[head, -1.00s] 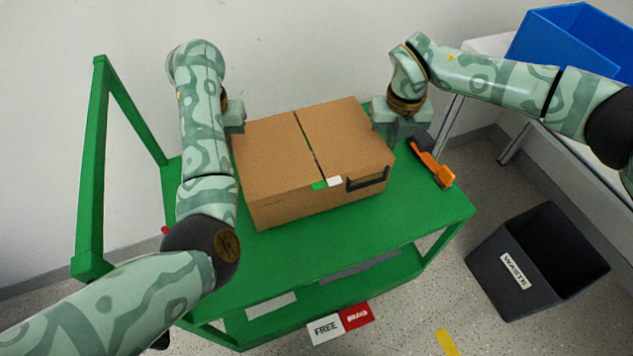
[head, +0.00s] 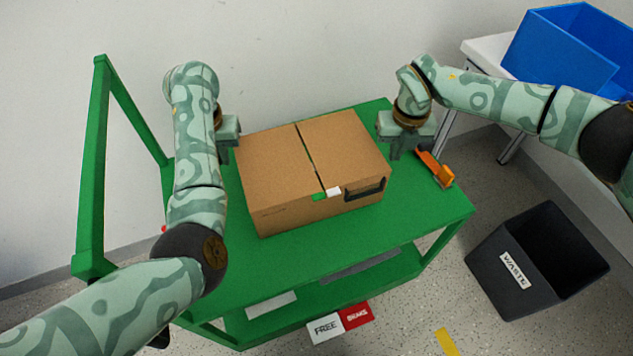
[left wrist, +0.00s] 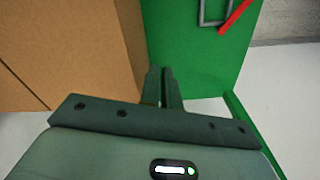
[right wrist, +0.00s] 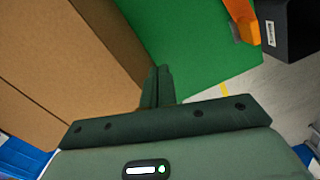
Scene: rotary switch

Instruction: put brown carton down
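The brown carton (head: 312,170) rests closed on the green top of the cart (head: 330,255). It has a dark handle on its front face and a small white and green label at the front edge. My left gripper (head: 226,153) is beside the carton's left side, and its fingers (left wrist: 163,85) look shut and empty. My right gripper (head: 397,153) is beside the carton's right side with a gap between them. Its fingers (right wrist: 157,85) are together with nothing between them. The carton also shows in the left wrist view (left wrist: 80,50) and right wrist view (right wrist: 65,60).
An orange and black tool (head: 436,169) lies on the cart top, right of the carton. A black waste bin (head: 515,270) stands on the floor at right. A blue bin (head: 560,50) sits on a white table behind it. The cart's front strip is clear.

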